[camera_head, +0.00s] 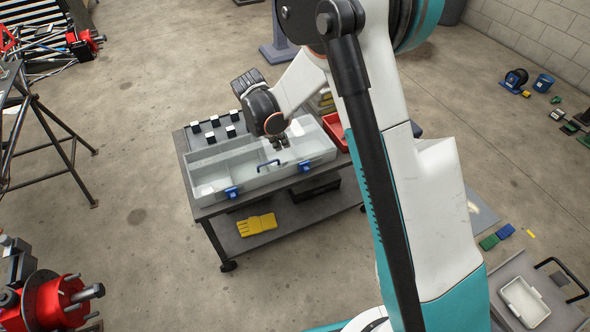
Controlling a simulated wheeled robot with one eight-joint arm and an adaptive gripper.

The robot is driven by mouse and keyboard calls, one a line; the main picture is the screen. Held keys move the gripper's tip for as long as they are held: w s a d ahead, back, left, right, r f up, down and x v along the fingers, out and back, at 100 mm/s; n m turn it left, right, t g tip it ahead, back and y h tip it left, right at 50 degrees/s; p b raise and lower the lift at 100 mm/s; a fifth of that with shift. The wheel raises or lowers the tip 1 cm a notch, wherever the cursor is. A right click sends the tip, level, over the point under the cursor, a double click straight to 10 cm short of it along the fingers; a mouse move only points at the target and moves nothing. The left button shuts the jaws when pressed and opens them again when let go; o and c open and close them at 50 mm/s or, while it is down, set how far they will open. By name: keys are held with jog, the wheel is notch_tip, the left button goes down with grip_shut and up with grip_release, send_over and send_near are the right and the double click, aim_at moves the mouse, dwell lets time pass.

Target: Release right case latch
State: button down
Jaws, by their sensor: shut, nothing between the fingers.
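A pale grey compartment case (208,176) lies on a dark cart. I cannot tell whether a clear lid covers the compartments, or the exact state of either latch at this size.
Several dark blocks (211,138) stand on the cart top (184,150) behind the case. A red bin (335,131) stands at its right end. The floor in front of the cart is clear.

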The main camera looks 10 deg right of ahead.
aim_at(306, 168)
notch_tip(306, 168, down, 10)
jog(key=w+a+n, duration=0.1)
jog(key=a+n, duration=0.1)
jog(key=n, duration=0.1)
jog(key=shift+a+r+g+h, duration=0.15)
jog(key=shift+g+h, duration=0.25)
jog(key=b+x, duration=0.4)
jog(key=x, duration=0.6)
jog(key=shift+f, duration=0.3)
jog(key=d, duration=0.1)
jog(key=d+b, duration=0.1)
jog(key=shift+w+d+r, duration=0.2)
jog(key=shift+w+d, duration=0.05)
jog(key=shift+d, duration=0.1)
jog(key=shift+w+d+r, duration=0.1)
jog(key=shift+w+d, duration=0.05)
jog(key=shift+d, duration=0.5)
